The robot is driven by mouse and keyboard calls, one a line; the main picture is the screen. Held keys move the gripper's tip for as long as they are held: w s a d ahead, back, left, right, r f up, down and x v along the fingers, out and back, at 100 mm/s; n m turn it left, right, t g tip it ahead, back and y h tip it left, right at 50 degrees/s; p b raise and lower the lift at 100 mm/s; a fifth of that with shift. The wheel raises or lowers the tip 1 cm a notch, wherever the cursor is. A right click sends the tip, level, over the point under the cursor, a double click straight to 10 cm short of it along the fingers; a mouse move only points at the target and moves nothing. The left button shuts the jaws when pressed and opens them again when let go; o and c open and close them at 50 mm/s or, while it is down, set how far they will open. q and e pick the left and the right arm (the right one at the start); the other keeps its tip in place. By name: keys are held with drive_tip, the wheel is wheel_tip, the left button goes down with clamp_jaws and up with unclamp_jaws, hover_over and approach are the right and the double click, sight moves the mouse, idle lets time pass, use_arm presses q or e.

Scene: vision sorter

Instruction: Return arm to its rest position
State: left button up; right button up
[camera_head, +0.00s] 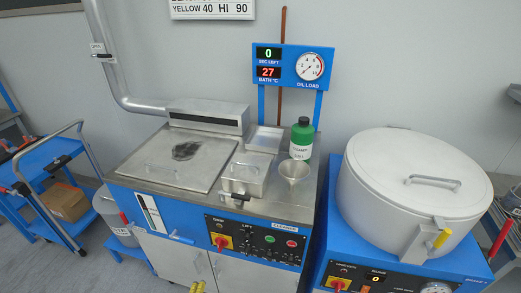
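Neither of my arms nor either gripper can be made out in the head view. A blue bench machine (185,216) with a steel top stands in the middle. Its flat steel lid (180,160) is down and has a dark smudge. A small steel lidded box (246,175), a metal funnel (293,172) and a green-and-white bottle (302,139) stand on the right part of the top. A shallow steel tray (264,139) lies behind the box.
A large round lidded drum machine (411,185) stands at right. A blue cart (40,185) carrying a cardboard box (66,203) is at left, with a grey bin (118,217) beside it. A display panel (292,67) rises behind the bench. Small yellow parts (197,287) show at the bottom edge.

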use_arm(q)
drive_tip(key=s+f+n+g+y, duration=0.1)
drive_tip(key=s+f+n+g, duration=0.25)
drive_tip(key=s+f, duration=0.6)
drive_tip(key=s+f+n+g, duration=0.35)
drive_tip(key=s+f, duration=0.25)
drive_tip(key=f, duration=0.7)
drive_tip(key=s+a+f+n+g, duration=0.1)
drive_tip(key=s+f+g, duration=0.1)
drive_tip(key=s, duration=0.6)
drive_tip(key=s+a+f+n+g, duration=0.1)
drive_tip(key=s+a+f+g, duration=0.1)
drive_tip(key=s+f, duration=0.3)
drive_tip(key=s+a+f+n+g, duration=0.1)
drive_tip(key=s+f, duration=0.3)
drive_tip(key=s, duration=0.8)
drive_tip(key=shift+a+f+n+g+y, duration=0.15)
drive_tip(key=shift+a+n+g+y, duration=0.25)
drive_tip(key=shift+g, duration=0.4)
drive_tip(key=shift+s+a, duration=0.1)
